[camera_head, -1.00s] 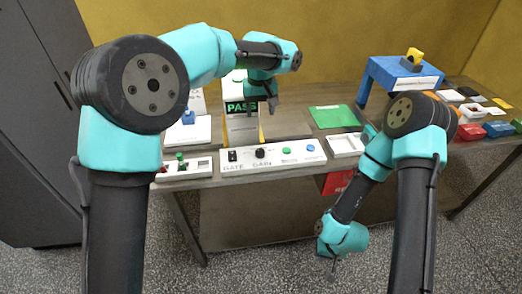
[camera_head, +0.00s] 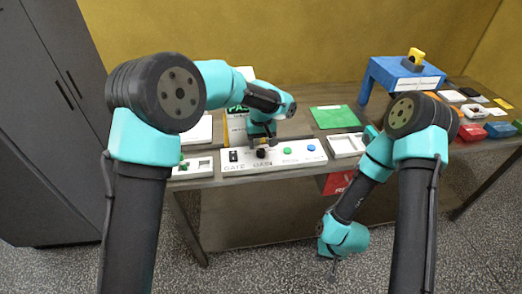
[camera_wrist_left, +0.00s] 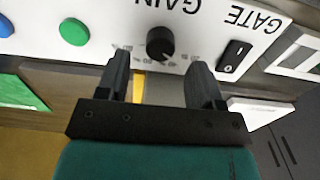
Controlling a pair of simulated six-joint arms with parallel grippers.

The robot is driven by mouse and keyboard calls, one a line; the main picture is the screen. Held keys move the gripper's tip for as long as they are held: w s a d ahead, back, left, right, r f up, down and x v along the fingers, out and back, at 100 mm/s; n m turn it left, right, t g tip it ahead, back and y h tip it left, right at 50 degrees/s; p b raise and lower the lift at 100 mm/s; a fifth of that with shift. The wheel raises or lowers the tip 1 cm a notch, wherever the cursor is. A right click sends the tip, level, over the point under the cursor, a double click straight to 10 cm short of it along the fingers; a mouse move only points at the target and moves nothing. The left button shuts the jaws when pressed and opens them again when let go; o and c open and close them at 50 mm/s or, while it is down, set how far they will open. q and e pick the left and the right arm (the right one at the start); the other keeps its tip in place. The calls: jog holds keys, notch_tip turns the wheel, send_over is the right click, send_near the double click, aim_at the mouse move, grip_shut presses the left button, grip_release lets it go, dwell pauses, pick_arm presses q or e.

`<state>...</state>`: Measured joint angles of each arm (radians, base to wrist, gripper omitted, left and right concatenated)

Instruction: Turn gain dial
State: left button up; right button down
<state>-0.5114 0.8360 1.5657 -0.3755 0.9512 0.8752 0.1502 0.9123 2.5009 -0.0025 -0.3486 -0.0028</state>
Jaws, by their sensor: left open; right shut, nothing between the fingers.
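The gain dial (camera_wrist_left: 160,43) is a black round knob on a white control panel (camera_head: 233,170), with printed scale marks around it and the label GAIN. It also shows small in the head view (camera_head: 261,153). My left gripper (camera_wrist_left: 160,62) is open, with its fingertips just short of the dial, one to each side of it in the left wrist view. In the head view the left gripper (camera_head: 262,143) is right above and behind the dial. My right gripper (camera_head: 334,278) hangs low in front of the table, shut and empty, far from the panel.
Beside the dial are a black GATE rocker switch (camera_wrist_left: 234,54), a green button (camera_wrist_left: 74,31) and a blue button (camera_head: 311,147). A green mat (camera_head: 334,117) and a white tray (camera_head: 346,145) lie to the right. A blue stand (camera_head: 403,76) is further back.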

aim_at(261, 150)
pick_arm(q)
jog(key=shift+f, duration=1.95)
jog(key=shift+c, duration=0.2)
jog(key=c, duration=0.9)
jog(key=shift+m, duration=0.4)
jog(key=m, duration=0.3)
jog(key=shift+m, duration=2)
